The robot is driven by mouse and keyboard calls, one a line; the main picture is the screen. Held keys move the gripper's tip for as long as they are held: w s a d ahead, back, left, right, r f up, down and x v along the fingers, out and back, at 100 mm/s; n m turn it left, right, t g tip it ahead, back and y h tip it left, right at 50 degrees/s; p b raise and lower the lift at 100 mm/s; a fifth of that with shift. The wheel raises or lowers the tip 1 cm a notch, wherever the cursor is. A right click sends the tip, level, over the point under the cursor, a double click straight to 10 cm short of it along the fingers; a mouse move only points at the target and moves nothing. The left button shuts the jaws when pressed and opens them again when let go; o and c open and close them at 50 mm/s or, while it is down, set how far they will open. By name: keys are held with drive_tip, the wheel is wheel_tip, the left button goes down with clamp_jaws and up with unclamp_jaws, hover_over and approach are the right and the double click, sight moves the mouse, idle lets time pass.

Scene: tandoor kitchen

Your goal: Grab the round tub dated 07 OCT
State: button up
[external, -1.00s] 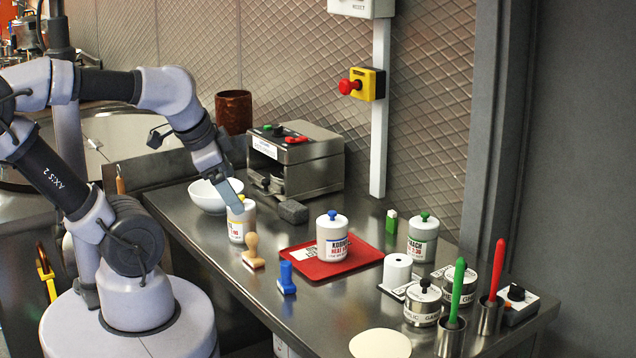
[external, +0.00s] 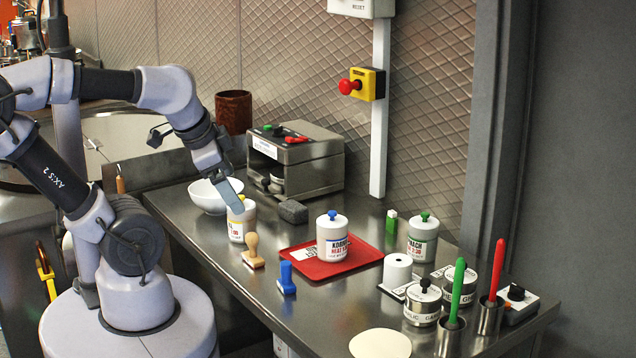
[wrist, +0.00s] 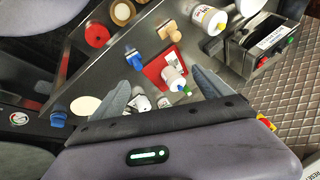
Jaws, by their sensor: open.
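The date 07 OCT is not legible on any tub, so I cannot tell which one bears it. A white round tub with a blue knob (external: 332,238) stands on the red tray (external: 372,262); it also shows in the wrist view (wrist: 172,76). A tub with a yellow knob (external: 240,226) stands at the left, also in the wrist view (wrist: 203,17). A tub with a green knob (external: 422,240) stands at the back right. Low round tubs (external: 422,305) with dark knobs stand at the front right. My gripper (external: 232,197) is open and empty, above the yellow-knobbed tub in the external view.
A wooden stamp (external: 252,251) and a blue stamp (external: 286,278) stand near the front edge. A white bowl (external: 207,197) and a grey machine (external: 310,165) are behind. Holders with green (external: 457,290) and red (external: 497,270) handles stand at the right.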

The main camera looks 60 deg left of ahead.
drive_tip(key=w+d+r+m+g+p, duration=0.1)
drive_tip(key=w+r+p, duration=0.2)
drive_tip(key=w+r, duration=0.35)
drive_tip(key=w+d+r+m+p, duration=0.1)
drive_tip(key=w+r+m+p, duration=0.1)
drive_tip(key=w+r, duration=0.4)
drive_tip(key=m+g+h+p, duration=0.2)
drive_tip(key=m+g+p, duration=0.3)
drive_tip(key=m+p, duration=0.5)
hover_over(424, 213)
wheel_tip(424, 213, down, 12)
drive_tip(key=shift+m, duration=0.3)
wheel_tip(424, 213, down, 14)
drive_tip(key=b, duration=0.6)
drive_tip(key=shift+w+f, duration=0.1)
drive_tip(key=shift+f, duration=0.05)
wheel_tip(424, 213, down, 6)
drive_tip(key=shift+d+f+b, duration=0.1)
drive_tip(key=shift+b, duration=0.75)
drive_tip(key=shift+c, duration=0.9)
drive_tip(key=shift+r, duration=0.25)
drive_tip(key=c, duration=1.6)
